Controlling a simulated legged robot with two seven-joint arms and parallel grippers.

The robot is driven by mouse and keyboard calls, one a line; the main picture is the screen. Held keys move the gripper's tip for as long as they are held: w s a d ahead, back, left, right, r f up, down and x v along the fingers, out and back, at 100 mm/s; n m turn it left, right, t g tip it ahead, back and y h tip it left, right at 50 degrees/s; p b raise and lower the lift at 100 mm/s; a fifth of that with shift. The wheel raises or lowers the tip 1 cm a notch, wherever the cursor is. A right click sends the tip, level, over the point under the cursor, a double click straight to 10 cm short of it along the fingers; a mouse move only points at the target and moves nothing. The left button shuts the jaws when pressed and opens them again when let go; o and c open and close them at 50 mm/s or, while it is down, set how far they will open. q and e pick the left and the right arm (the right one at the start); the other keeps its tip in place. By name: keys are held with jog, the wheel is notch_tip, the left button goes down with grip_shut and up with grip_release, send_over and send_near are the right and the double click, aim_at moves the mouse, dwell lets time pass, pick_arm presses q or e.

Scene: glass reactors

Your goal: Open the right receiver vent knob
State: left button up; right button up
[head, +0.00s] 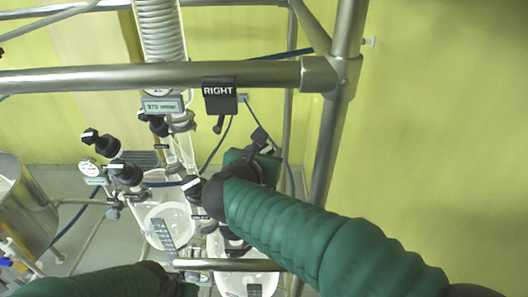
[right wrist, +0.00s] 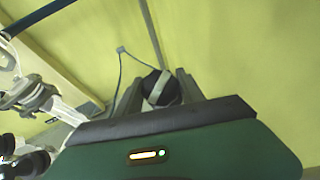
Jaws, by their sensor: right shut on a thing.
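My right gripper (right wrist: 160,86) is shut on a round black knob (right wrist: 155,83) with a pale bar across its face. The knob sits between the two grey fingers in the right wrist view, and the bar runs at a slant. In the head view my right arm reaches in from the lower right, and its gripper (head: 262,143) is near the glassware below the black RIGHT sign (head: 219,96). The held knob is hard to make out there.
Steel frame tubes (head: 150,77) cross above and stand to the right of my right gripper. Several black knobs with white bars (head: 126,172) and glass vessels (head: 165,224) are to its left. A steel pot (head: 27,205) stands at the far left. Yellow wall fills the right.

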jog(key=shift+f, duration=0.1)
jog(key=shift+n+y+b, duration=0.55)
jog(key=shift+n+y, duration=0.25)
jog(key=shift+n, duration=0.3)
jog(key=shift+n+y, duration=0.5)
jog(key=shift+n, duration=0.4)
jog(key=n+y+p, duration=0.1)
jog(key=n+y, duration=0.1)
jog(key=n, duration=0.1)
jog(key=shift+a+n+g+y+p, duration=0.1)
jog(key=shift+n+g+y+p, duration=0.2)
jog(key=shift+n+y+p, duration=0.5)
jog(key=shift+n, duration=0.4)
jog(key=o, duration=1.4)
jog(key=shift+c, duration=0.2)
